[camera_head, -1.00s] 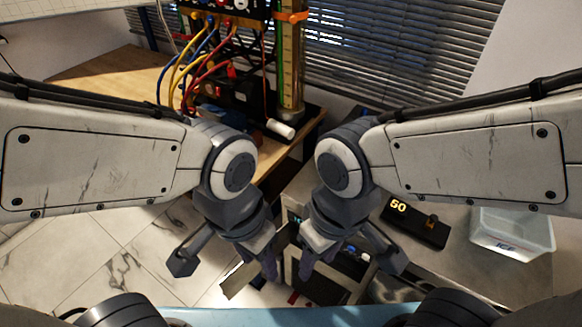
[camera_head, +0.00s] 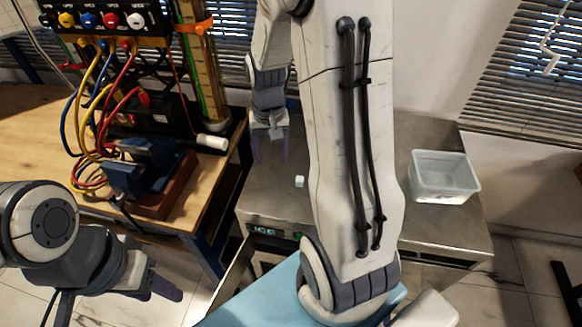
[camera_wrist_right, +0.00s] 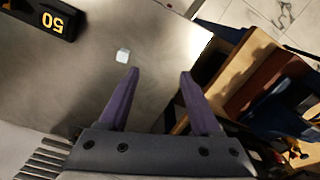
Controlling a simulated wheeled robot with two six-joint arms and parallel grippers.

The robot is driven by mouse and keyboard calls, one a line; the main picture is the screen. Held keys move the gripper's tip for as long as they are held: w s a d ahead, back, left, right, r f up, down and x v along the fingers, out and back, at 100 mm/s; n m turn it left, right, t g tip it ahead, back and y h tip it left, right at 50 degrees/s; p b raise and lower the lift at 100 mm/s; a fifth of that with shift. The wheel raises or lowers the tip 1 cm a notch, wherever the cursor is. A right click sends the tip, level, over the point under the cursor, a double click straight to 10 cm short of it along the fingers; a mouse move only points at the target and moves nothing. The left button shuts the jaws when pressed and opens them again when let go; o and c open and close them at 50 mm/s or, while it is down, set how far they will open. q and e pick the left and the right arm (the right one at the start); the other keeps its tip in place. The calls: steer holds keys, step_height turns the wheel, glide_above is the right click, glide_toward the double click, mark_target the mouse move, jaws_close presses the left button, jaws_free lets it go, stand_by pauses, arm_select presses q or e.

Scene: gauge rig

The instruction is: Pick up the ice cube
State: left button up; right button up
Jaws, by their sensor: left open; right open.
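The ice cube (camera_head: 299,181) is a small pale cube lying on the steel counter top (camera_head: 265,205). It also shows in the right wrist view (camera_wrist_right: 122,56), just past the tip of the left-hand finger and outside the gap between the fingers. My right gripper (camera_head: 271,158) is open and empty over the counter, to the left of the cube and farther back in the head view. Its two purple fingers (camera_wrist_right: 160,73) are spread apart. My left gripper (camera_head: 165,287) is at the lower left, open, away from the counter and partly hidden by its own wrist.
A clear bin (camera_head: 445,193) stands on the right of the counter. A wooden bench (camera_head: 190,185) with cables and a wooden-based device stands left. My right arm hides the counter's middle.

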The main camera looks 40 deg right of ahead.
steer(key=s+d+f+m, duration=0.1)
steer(key=d+f+m, duration=0.15)
steer(key=d, duration=0.65)
glide_above(300, 177)
steer(key=shift+m, duration=0.35)
steer(key=f, duration=0.3)
steer(key=f+p, duration=0.1)
steer(key=shift+w+d+f, duration=0.15)
steer(key=shift+d+f, duration=0.05)
steer(key=shift+d, duration=0.1)
steer(key=f, duration=0.3)
steer(key=f+p, duration=0.1)
steer(key=shift+s+a+f, duration=0.25)
steer(key=shift+a+f, duration=0.05)
steer(key=shift+a, duration=0.1)
steer(key=shift+f, duration=0.6)
jaws_close()
